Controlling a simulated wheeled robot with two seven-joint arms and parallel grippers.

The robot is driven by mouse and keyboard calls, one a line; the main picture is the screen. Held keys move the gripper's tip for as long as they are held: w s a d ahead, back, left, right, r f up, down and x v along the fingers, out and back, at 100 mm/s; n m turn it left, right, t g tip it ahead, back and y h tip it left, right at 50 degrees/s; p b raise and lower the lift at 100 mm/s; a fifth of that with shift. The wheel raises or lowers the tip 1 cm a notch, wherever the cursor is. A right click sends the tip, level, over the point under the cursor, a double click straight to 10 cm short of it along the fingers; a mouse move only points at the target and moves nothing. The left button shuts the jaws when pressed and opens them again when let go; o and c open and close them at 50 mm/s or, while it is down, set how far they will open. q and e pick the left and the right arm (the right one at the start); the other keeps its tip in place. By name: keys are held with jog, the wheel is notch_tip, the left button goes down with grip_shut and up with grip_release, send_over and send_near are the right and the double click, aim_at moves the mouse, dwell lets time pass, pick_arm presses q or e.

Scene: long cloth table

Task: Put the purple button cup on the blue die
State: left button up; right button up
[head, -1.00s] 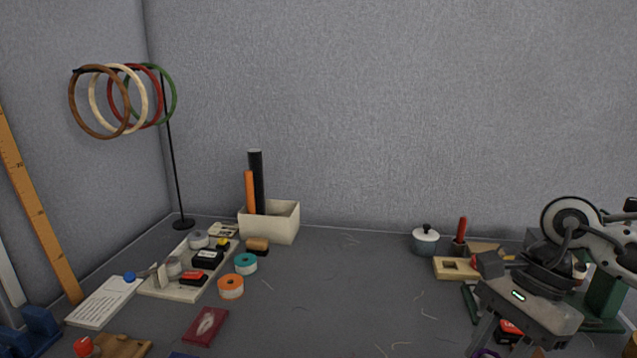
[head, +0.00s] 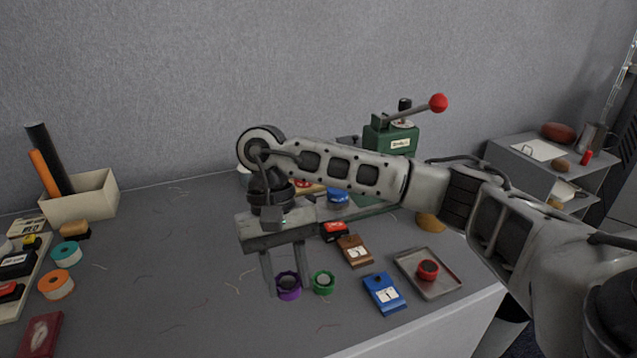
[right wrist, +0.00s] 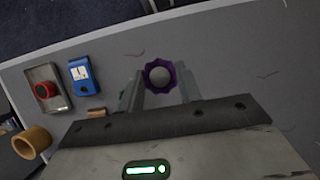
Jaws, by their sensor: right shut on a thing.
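The purple button cup (head: 288,287) has a scalloped rim and sits between the fingertips of my right gripper (head: 286,272), which is shut on it. In the right wrist view the cup (right wrist: 160,77) shows between the two fingers, with a pale round middle. I cannot tell whether it still touches the table. The blue die (head: 384,294), a flat blue block with a white numbered plate, lies to the right of the cup, apart from it. It also shows in the right wrist view (right wrist: 84,75), with nothing on it. My left gripper is not in view.
A green button cup (head: 323,282) stands close to the right of the purple one. A brown die (head: 355,251) lies behind the blue one. A metal tray (head: 408,264) holding a red cup (head: 428,269) lies to the right. The table's front edge is near.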

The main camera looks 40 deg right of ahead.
jog(key=w+d+r+n+t+h+p, duration=0.1)
jog(key=w+d+r+n+t+h, duration=0.15)
jog(key=d+r+n, duration=0.4)
jog(key=w+d+r+n+t+h+p, duration=0.1)
jog(key=w+d+n+t, duration=0.2)
jog(key=n, duration=0.7)
jog(key=w+d+r+n+t+h, duration=0.15)
jog(key=d+r+n, duration=0.25)
jog(key=d+n, duration=0.4)
jog(key=g+p, duration=0.1)
jog(key=p, duration=0.1)
send_over(336, 193)
notch_tip(336, 193, down, 9)
jog(key=shift+r, duration=0.1)
jog(key=shift+w+d+f, duration=0.25)
jog(key=shift+f, duration=0.2)
jog(key=shift+f+p, duration=0.65)
jog(key=shift+f, duration=0.95)
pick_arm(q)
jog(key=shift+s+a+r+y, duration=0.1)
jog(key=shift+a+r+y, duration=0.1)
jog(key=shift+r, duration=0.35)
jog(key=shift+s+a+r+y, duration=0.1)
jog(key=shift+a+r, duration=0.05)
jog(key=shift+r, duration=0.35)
